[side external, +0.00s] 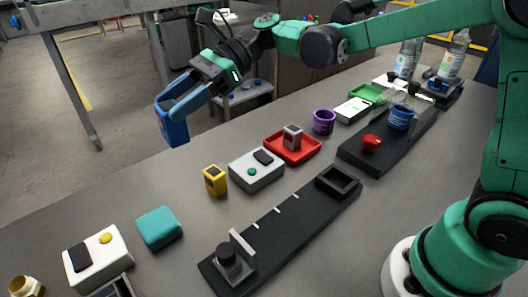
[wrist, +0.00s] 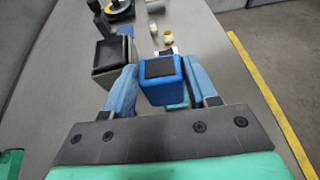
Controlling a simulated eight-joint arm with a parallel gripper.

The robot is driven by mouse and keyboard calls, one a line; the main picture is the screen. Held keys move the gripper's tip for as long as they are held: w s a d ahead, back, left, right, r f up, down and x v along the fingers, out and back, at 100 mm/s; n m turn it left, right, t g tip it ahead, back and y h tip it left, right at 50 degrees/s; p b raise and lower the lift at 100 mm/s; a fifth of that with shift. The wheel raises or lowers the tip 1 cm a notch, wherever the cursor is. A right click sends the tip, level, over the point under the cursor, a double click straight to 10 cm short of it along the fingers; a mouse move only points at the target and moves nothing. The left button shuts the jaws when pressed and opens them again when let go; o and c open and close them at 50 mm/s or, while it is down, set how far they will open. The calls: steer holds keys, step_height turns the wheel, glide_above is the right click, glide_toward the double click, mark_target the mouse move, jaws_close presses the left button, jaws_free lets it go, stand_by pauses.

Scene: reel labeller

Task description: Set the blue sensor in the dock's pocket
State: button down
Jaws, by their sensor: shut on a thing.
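The blue sensor (wrist: 160,78) is a small blue block with a dark face, held between my gripper's two blue-grey fingers in the wrist view. In the side view my gripper (side external: 178,104) is raised near the table's far edge at upper left, shut on the blue sensor (side external: 172,126), which hangs clear of the table. A long black base (side external: 285,228) lies in the front middle of the table. A square-rimmed pocket (side external: 338,181) at its right end looks empty. A black knob-like part and an upright grey plate stand at its left end.
A yellow block (side external: 215,181), a white button box (side external: 256,170), a red tray (side external: 292,147) with a grey block, and a purple cup (side external: 324,122) line the table. A teal block (side external: 159,228) sits at left. A second black base (side external: 390,140) holds a blue cup and red part.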

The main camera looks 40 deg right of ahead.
steer(key=d+r+m+t+h, duration=0.3)
steer(key=d+m+t, duration=0.3)
steer(key=d, duration=0.2)
steer(key=w+d+r+m+t+h, duration=0.1)
steer(key=d+r+m+t+h, duration=0.1)
steer(key=d+m+t+h, duration=0.3)
steer(key=d+m+h, duration=0.1)
steer(key=d+m, duration=0.1)
steer(key=d, duration=0.1)
steer(key=shift+w+d+r+m+t, duration=0.15)
steer(key=shift+d+r+m+t, duration=0.15)
steer(key=shift+d+r+t, duration=0.1)
steer(key=a+f+n+g+y, duration=0.2)
steer(key=a+n+g+y, duration=0.2)
steer(key=a+n+g, duration=0.2)
steer(key=s+a+f+n+g+y, duration=0.1)
steer(key=a+n+g+y, duration=0.4)
steer(key=a, duration=0.6)
steer(key=f+n+g, duration=0.1)
steer(key=n, duration=0.1)
steer(key=shift+s+n, duration=0.2)
steer(key=shift+n, duration=0.2)
